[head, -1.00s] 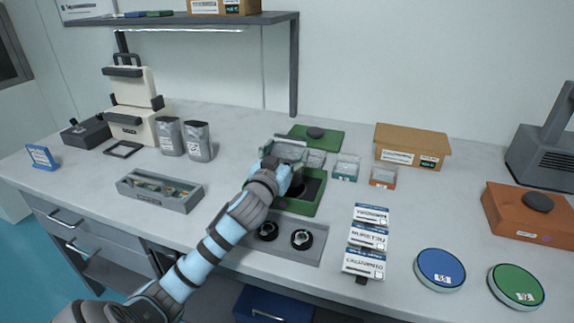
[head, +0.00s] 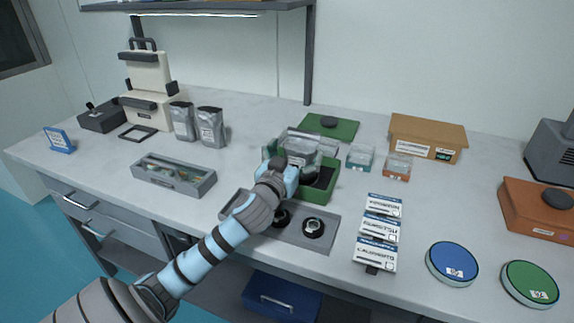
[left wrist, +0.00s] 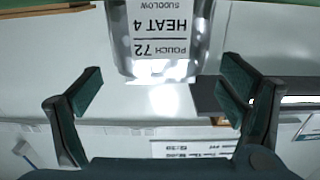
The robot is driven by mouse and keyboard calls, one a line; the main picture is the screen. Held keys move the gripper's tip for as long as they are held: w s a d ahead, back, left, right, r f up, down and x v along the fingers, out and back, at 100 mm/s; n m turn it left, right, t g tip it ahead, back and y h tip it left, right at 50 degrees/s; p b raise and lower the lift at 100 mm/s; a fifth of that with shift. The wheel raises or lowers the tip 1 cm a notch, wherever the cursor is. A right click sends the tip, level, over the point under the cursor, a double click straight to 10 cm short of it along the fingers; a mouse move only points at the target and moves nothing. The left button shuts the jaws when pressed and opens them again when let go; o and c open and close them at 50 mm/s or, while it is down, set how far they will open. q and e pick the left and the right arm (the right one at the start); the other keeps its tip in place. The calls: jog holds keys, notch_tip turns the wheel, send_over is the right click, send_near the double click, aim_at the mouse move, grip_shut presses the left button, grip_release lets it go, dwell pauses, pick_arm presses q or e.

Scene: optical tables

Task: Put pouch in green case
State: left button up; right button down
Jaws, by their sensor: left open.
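The open green case (head: 318,192) sits near the middle of the table, with a dark interior. My left gripper (head: 290,155) is over its left and back part. The gripper is open. A silver pouch (left wrist: 165,40) labelled "POUCH 72 HEAT 4" shows in the left wrist view, just beyond and between the spread fingers (left wrist: 160,95), not clamped. In the head view my gripper partly hides this pouch, and I cannot tell whether it rests in the case. Two other silver pouches (head: 210,127) stand at the left. My right gripper is not in view.
A green lid (head: 328,126) with a black knob lies behind the case. Small clear boxes (head: 397,166) stand to its right. A grey holder (head: 315,238) with black rings is in front. White labelled boxes (head: 380,228) and an open grey tray (head: 173,179) flank the area.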

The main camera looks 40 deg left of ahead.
pick_arm(q)
jog(key=v, duration=0.9)
jog(key=shift+p, duration=0.35)
